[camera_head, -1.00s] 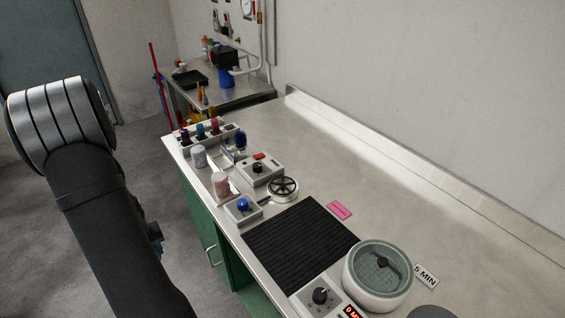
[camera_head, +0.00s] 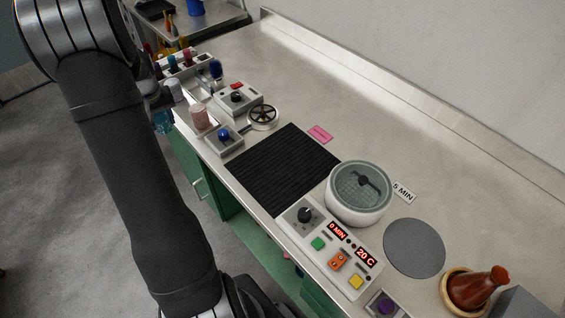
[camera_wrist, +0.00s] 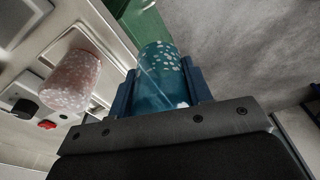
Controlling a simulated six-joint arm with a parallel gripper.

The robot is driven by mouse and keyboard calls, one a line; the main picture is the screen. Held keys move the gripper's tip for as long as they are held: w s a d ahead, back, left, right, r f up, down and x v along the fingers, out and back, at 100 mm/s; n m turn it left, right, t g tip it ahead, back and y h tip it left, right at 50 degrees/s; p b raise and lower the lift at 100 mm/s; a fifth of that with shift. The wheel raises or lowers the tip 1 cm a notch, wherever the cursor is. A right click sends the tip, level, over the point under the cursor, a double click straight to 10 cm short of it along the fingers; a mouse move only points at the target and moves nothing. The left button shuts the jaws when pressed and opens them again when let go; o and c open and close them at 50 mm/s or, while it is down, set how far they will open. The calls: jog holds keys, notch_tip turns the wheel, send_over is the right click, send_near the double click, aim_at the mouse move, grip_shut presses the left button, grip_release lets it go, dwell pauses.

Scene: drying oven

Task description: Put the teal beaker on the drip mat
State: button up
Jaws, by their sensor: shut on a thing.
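The teal beaker (camera_wrist: 160,75), speckled with white, is held between the two blue fingers of my gripper (camera_wrist: 158,90), which is shut on it. In the head view the beaker (camera_head: 162,122) shows partly behind my arm, at the counter's left edge near a white-speckled cup. My gripper (camera_head: 158,103) is mostly hidden there by my arm. The wrist view shows green cabinet and grey floor behind the beaker. The black ribbed mat, which looks like the drip mat (camera_head: 285,170), lies flat and bare on the counter, to the right of my gripper and apart from it.
A pink speckled cup (camera_head: 199,117) stands near my gripper, with a blue-button box (camera_head: 224,139) and a small valve wheel (camera_head: 263,116) between there and the mat. A round lidded pot (camera_head: 358,194) and a control panel (camera_head: 330,246) border the mat's right side.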

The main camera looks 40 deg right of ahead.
jog(key=d+r, duration=0.2)
jog(key=d, duration=0.1)
jog(key=s+d+r+m, duration=0.1)
jog(key=d+r, duration=0.1)
jog(key=d, duration=0.1)
jog(key=d+r+m, duration=0.1)
jog(key=d+r, duration=0.2)
jog(key=shift+s+d, duration=0.1)
jog(key=shift+s, duration=0.3)
jog(key=s+d+m, duration=0.2)
jog(key=s+d, duration=0.3)
jog(key=s, duration=0.5)
jog(key=s+d+m, duration=0.2)
jog(key=s+d, duration=0.2)
jog(key=s, duration=0.6)
jog(key=s+d+m, duration=0.2)
jog(key=s+d, duration=0.3)
jog(key=s, duration=0.6)
jog(key=s+a+r+m, duration=0.1)
jog(key=s+a+m, duration=0.2)
jog(key=s, duration=1.1)
send_over(289, 167)
jog(key=shift+g+h, duration=0.4)
jog(key=f, duration=0.6)
jog(key=shift+s+a+f, duration=0.1)
jog(key=shift+a+f, duration=0.1)
jog(key=shift+f, duration=2.2)
jog(key=shift+f, duration=0.1)
